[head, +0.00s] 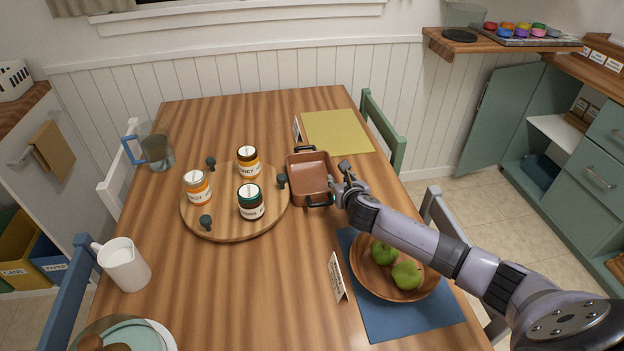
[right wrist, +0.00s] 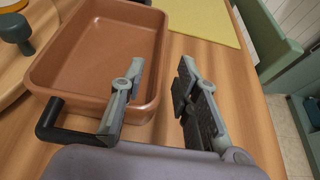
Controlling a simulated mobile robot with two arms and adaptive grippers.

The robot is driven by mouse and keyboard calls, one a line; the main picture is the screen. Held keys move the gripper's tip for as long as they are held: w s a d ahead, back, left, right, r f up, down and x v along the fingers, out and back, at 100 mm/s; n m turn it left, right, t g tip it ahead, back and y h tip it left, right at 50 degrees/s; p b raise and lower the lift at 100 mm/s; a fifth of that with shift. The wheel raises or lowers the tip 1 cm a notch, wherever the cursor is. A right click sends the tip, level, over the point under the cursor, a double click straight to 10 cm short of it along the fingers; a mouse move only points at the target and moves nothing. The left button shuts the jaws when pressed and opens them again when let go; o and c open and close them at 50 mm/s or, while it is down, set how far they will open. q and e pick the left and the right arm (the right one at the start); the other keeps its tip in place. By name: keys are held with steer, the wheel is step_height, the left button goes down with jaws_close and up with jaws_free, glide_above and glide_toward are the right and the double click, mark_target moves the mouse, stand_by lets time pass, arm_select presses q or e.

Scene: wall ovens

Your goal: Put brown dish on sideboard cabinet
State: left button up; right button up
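The brown dish (head: 311,180) is a rectangular baking dish with black handles at its two ends. It sits on the wooden table, just right of the round board, and looks empty. My right gripper (head: 341,176) is at the dish's right side. In the right wrist view, the gripper (right wrist: 161,75) is open, with one finger over the inside of the dish (right wrist: 100,50) and the other outside its right wall. Whether either finger touches the wall is unclear. A green cabinet (head: 590,165) stands at the right with a door open. My left gripper is out of view.
The round board (head: 235,220) holds jars and dark knobbed items close by. A wooden bowl of green apples (head: 398,284) lies below my right forearm on a blue mat. A yellow mat (head: 337,131) lies beyond the dish. Chairs line the table's sides.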

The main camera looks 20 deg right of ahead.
mark_target(335, 172)
steer(key=x, duration=0.4)
steer(key=shift+w+d+r, duration=0.1)
steer(key=shift+d+r, duration=0.05)
steer(key=shift+r, duration=0.05)
steer(key=shift+w+f, duration=0.15)
steer(key=shift+w, duration=0.2)
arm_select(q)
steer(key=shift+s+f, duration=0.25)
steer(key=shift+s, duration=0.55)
arm_select(e)
steer(key=shift+d, duration=0.1)
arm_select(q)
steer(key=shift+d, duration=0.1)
arm_select(e)
steer(key=shift+c, duration=0.3)
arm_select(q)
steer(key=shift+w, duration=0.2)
arm_select(e)
jaws_close()
